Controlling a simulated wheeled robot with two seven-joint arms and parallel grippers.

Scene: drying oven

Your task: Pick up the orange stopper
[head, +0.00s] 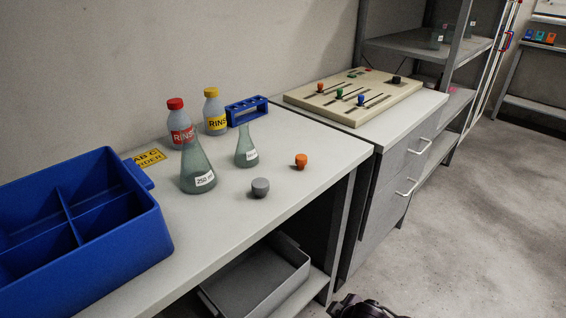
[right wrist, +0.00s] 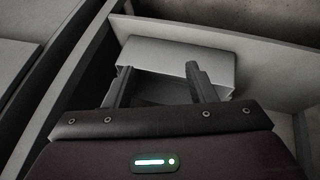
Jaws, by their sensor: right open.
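The orange stopper (head: 301,160) stands on the light bench top near its front right part, to the right of the grey stopper (head: 260,187). Nothing touches it. In the right wrist view my right gripper (right wrist: 158,75) is open and empty, its two fingers apart. It faces grey panels and a pale box-like surface below the bench-top level, away from the stopper. In the head view only a dark part of an arm of mine (head: 366,307) shows at the bottom edge. My left gripper is not in view.
A large flask (head: 197,170), a small flask (head: 246,152), two rinse bottles (head: 178,118) and a blue rack (head: 246,109) stand behind the stoppers. A blue divided crate (head: 150,215) is at left. A slider panel (head: 335,106) lies at the back right. A grey tray (head: 290,283) sits below.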

